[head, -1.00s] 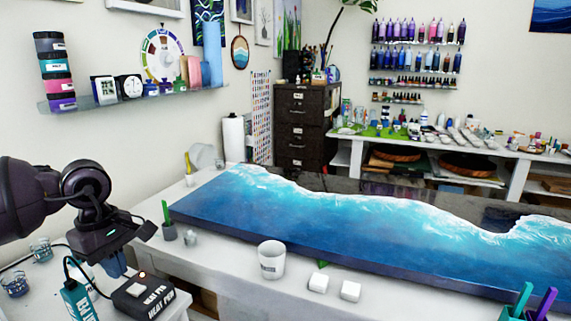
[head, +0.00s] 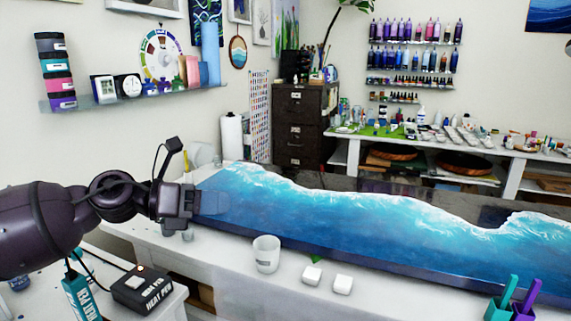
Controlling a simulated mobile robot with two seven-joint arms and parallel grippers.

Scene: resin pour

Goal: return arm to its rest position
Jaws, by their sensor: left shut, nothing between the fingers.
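My left arm comes in from the left edge. My left gripper (head: 210,202) points to the right, with its fingers in front of the near left corner of the resin panel (head: 330,222). The fingers are shut and hold nothing. The panel is a long board with a blue and white wave pattern, lying on the white table. I cannot tell from this view whether the fingers touch it or are above it. My right gripper is not in view.
A white cup (head: 266,254) and two white blocks (head: 312,276) stand along the table's front edge. A black heat pen box (head: 142,290) and a teal bottle (head: 80,296) stand at lower left. Teal and purple tools (head: 510,300) are at lower right.

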